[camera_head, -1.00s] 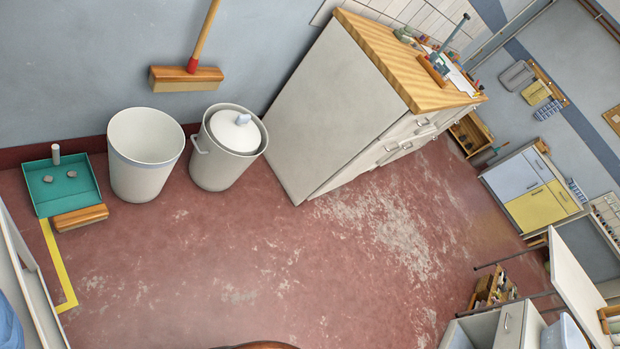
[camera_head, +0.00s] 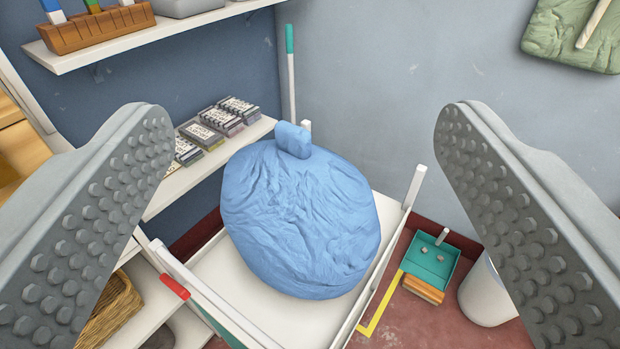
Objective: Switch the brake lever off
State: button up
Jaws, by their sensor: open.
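My gripper (camera_head: 306,125) is open, with one studded grey finger at each side of the view and nothing between them in its grasp. Beyond the fingers, a large blue lumpy bundle (camera_head: 300,220) with a knob on top sits on a white cart or tray (camera_head: 212,278). A short red grip (camera_head: 174,287) shows at the left rail of the white cart. A white upright pole with a teal top (camera_head: 290,70) stands behind the bundle. I cannot tell for certain which of these, if either, is the brake lever.
Wall shelves at the left hold a brown rack (camera_head: 98,30) and several small labelled boxes (camera_head: 203,138). A wicker basket (camera_head: 112,308) is at lower left. At right on the red floor are a teal dustpan (camera_head: 432,262), a brush (camera_head: 423,288) and a white bin (camera_head: 484,295).

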aim_at(184, 293)
jog(key=k+u, duration=0.1)
jog(key=u, duration=0.7)
